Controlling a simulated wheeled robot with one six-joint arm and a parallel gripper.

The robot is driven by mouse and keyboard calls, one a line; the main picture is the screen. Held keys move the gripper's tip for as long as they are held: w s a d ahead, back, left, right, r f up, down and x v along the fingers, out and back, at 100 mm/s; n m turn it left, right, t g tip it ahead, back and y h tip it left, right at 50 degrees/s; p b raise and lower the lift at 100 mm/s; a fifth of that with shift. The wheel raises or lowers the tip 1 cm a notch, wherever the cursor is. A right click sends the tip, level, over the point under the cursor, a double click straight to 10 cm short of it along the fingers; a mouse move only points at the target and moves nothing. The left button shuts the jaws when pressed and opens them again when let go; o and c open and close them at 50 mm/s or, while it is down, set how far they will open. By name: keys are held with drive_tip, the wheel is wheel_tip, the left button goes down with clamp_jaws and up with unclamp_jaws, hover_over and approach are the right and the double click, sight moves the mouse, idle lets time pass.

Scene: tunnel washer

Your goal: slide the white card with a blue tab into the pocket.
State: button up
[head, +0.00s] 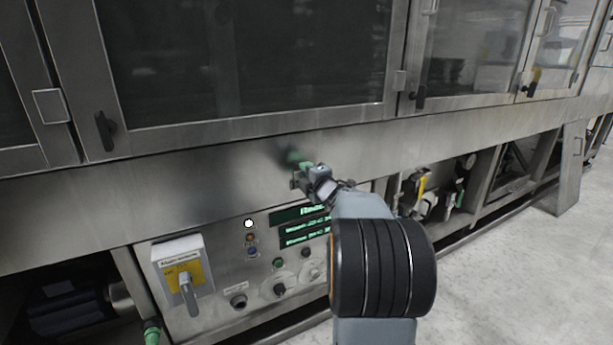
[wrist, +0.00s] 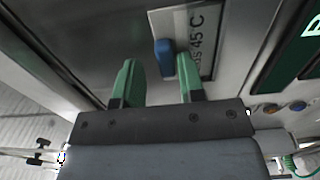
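My gripper (wrist: 157,72) is open in the wrist view, with its two green fingers apart. In the head view my gripper (head: 296,160) is close to the steel front above the control panel. The blue tab (wrist: 165,57) lies between the two fingertips in the wrist view, nearer the right one, and nothing is clamped. A pale plate or card (wrist: 198,14) with dark lettering, "45 C", is beside the tab, against the steel. I cannot tell whether it is the white card. I cannot make out the pocket. In the head view the card is hidden or too small to tell.
The control panel (head: 262,262) has green displays (head: 304,235), buttons and a yellow-faced switch box (head: 182,272) below my gripper. Dark windows (head: 240,60) with black handles are above. Pipes and valves (head: 432,195) are to the right. Open floor (head: 530,275) is at the lower right.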

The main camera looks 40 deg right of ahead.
drive_tip(key=shift+f, duration=0.55)
drive_tip(key=s+a+p, duration=0.2)
drive_tip(key=s+p, duration=0.1)
drive_tip(key=s, duration=1)
drive_tip(key=shift+s+r, duration=0.35)
drive_tip(key=shift+r, duration=0.05)
drive_tip(key=a+r+m+g+h+p, duration=0.1)
drive_tip(key=a+r+m+g+p, duration=0.3)
drive_tip(key=r+p, duration=0.5)
drive_tip(key=a+r+m+g+h+p, duration=0.2)
drive_tip(key=a+r+m+p, duration=0.4)
drive_tip(key=p, duration=0.5)
drive_tip(key=s+a+r+m+g+y+p, duration=0.3)
drive_tip(key=s+a+g+p, duration=0.1)
drive_tip(key=a+p, duration=0.3)
drive_tip(key=s+a+r+m+g+y+p, duration=0.2)
drive_tip(key=s+a+r+m+g+p, duration=0.1)
drive_tip(key=s+a+p, duration=0.4)
drive_tip(key=shift+s+a+r+g+y, duration=0.2)
drive_tip(key=shift+a+r+g+y, duration=0.2)
drive_tip(key=shift+a+r+g, duration=0.35)
